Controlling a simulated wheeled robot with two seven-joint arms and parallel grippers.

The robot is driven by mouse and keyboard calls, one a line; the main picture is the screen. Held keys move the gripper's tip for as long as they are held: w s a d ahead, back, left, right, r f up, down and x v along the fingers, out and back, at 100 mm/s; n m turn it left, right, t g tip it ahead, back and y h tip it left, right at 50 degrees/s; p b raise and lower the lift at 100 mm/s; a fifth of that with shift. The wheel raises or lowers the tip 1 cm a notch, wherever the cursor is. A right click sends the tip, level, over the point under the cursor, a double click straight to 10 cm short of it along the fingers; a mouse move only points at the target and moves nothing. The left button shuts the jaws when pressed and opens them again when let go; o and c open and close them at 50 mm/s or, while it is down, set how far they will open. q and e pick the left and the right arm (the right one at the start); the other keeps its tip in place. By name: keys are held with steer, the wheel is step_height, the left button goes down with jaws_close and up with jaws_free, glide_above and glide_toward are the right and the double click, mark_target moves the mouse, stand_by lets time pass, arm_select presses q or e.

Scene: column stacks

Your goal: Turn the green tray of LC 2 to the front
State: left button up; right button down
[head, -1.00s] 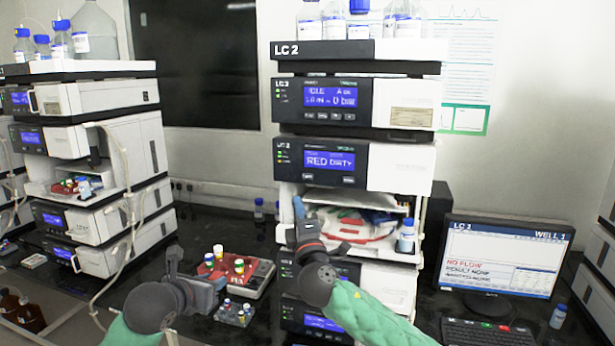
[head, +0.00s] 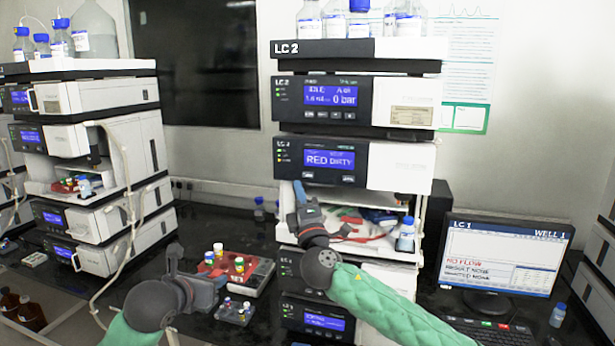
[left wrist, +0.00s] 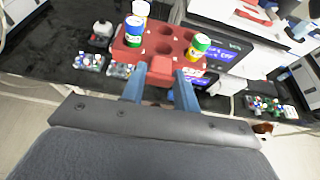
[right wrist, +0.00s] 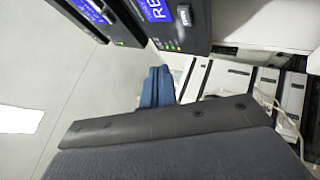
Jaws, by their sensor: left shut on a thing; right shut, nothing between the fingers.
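The LC 2 stack (head: 355,95) stands in the middle of the head view, with a lower display reading RED DIRTY. Below it, its open bay (head: 355,232) shows red, white and blue parts and a small green patch (head: 347,211). I cannot make out a whole green tray. My right gripper (head: 299,190) is shut and empty at the bay's left edge; its closed blue fingers (right wrist: 157,86) show in the right wrist view. My left gripper (left wrist: 161,82) is shut on a red vial rack (left wrist: 165,48) holding several vials, left of LC 2; the rack also shows in the head view (head: 230,268).
A small grey vial rack (head: 234,312) lies on the black bench. A bottle (head: 406,236) stands at the bay's right side. Another instrument stack (head: 90,120) is at left. A monitor (head: 505,255) and keyboard (head: 490,330) are at right.

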mark_target(308, 175)
steer(key=w, duration=0.2)
steer(key=w+d+b, duration=0.1)
steer(key=w, duration=0.2)
steer(key=shift+w+d, duration=0.3)
steer(key=shift+d, duration=0.1)
steer(key=shift+r, duration=0.1)
steer(key=shift+b, duration=0.45)
stand_by(1.3)
steer(key=shift+w+d, duration=0.15)
steer(key=shift+w, duration=0.25)
steer(key=shift+s, duration=0.1)
